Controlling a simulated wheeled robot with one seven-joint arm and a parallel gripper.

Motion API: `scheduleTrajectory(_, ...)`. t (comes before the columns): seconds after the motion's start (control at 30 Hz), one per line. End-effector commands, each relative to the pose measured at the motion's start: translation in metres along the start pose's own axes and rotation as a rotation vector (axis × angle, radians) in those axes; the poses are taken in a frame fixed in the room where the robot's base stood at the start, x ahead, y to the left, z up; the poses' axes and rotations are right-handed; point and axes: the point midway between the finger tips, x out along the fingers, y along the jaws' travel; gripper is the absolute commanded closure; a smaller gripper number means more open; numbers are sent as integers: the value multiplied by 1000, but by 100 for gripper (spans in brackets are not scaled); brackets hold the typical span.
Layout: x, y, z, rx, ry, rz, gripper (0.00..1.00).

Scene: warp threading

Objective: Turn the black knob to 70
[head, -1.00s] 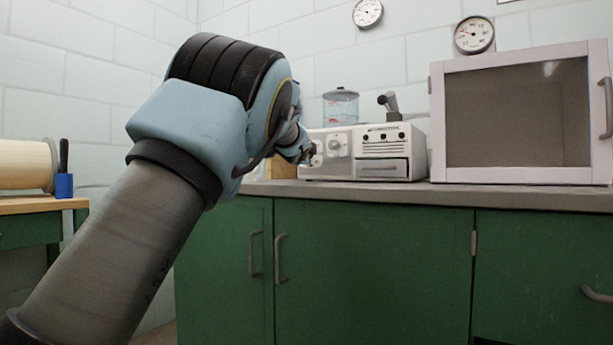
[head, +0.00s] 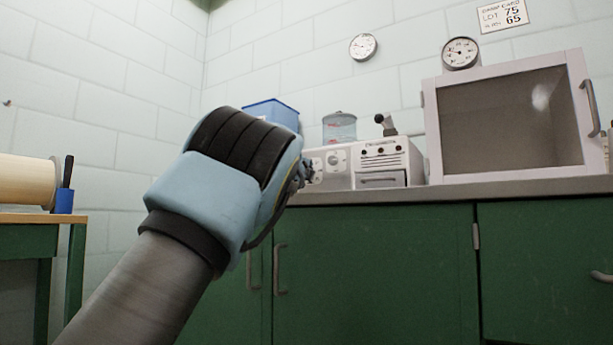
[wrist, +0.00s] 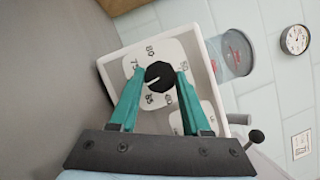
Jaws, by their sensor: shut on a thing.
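The black knob (wrist: 159,77) sits on a white dial plate with printed numbers, on the front of a white machine (wrist: 112,68). Its white pointer line points to the lower left in the wrist view, between the 75 and the number below it, which is hard to read. My gripper (wrist: 160,75) has its teal fingers on either side of the knob and is shut on it. In the head view the white machine (head: 393,162) stands on the counter, and my gripper (head: 306,170) is at its left part, mostly hidden behind my wrist.
A white-framed cabinet with a dark window (head: 510,120) stands right on the counter (head: 440,191). A clear jar (head: 339,127) and a blue bin (head: 272,112) are behind. A spool (head: 25,182) lies on the left table.

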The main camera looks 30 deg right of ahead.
Motion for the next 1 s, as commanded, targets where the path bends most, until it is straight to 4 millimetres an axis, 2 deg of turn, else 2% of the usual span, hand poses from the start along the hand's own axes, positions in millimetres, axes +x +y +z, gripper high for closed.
scheduleTrajectory(0.3, 0, 0, 2, 1, -3, 0, 100)
scheduleTrajectory(0.33, 0, 0, 2, 1, -3, 0, 50)
scheduleTrajectory(0.57, 0, 0, 1, 0, -1, 0, 24)
scheduleTrajectory(0.87, -1, 0, 0, -1, 0, -1, 22)
scheduleTrajectory(1.0, -11, 0, -2, -2, 1, -2, 22)
